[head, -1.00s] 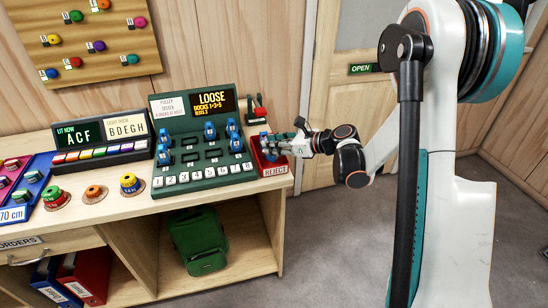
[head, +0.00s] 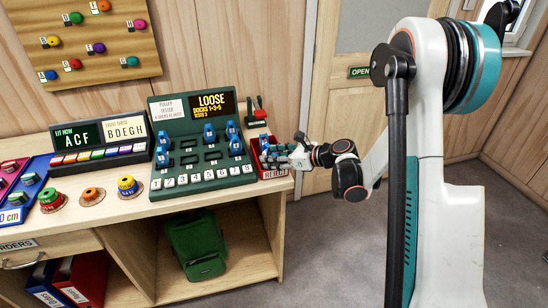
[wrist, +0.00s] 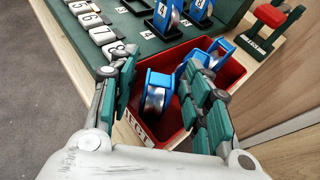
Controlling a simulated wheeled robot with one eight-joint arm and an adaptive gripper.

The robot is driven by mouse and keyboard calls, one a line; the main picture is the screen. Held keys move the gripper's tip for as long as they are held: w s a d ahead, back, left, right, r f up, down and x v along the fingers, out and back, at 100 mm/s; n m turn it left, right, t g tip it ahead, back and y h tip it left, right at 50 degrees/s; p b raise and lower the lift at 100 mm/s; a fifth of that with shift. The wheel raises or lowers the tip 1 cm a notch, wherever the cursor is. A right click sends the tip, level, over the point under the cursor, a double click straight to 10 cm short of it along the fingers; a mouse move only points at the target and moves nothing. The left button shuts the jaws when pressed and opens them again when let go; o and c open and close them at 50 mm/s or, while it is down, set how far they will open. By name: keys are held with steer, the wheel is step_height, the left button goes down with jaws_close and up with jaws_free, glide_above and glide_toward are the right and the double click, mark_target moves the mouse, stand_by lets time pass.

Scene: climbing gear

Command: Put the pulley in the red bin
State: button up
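The red bin (head: 272,172), labelled REJECT, stands at the bench's right end, beside the green pulley tester (head: 203,178). In the wrist view the bin (wrist: 172,134) holds a blue pulley (wrist: 155,98) with a silver wheel, between my fingers. A second blue pulley (wrist: 222,50) is in the bin behind it, partly hidden by my right finger. My gripper (wrist: 160,72) is open, with gaps on both sides of the nearer pulley. In the head view my gripper (head: 290,155) is low over the bin. Several blue pulleys (head: 235,143) stand on the tester.
The tester screen (head: 212,103) reads LOOSE. A red and green stand (wrist: 268,22) is just behind the bin. To the left are a lit-letter panel (head: 99,140) and colored round pieces (head: 128,187). A green bag (head: 197,243) is on the shelf below.

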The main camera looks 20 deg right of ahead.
steer(key=shift+r, duration=0.2)
steer(key=p+v, duration=0.3)
steer(key=v, duration=0.9)
steer(key=shift+p, duration=0.3)
steer(key=shift+r, duration=0.1)
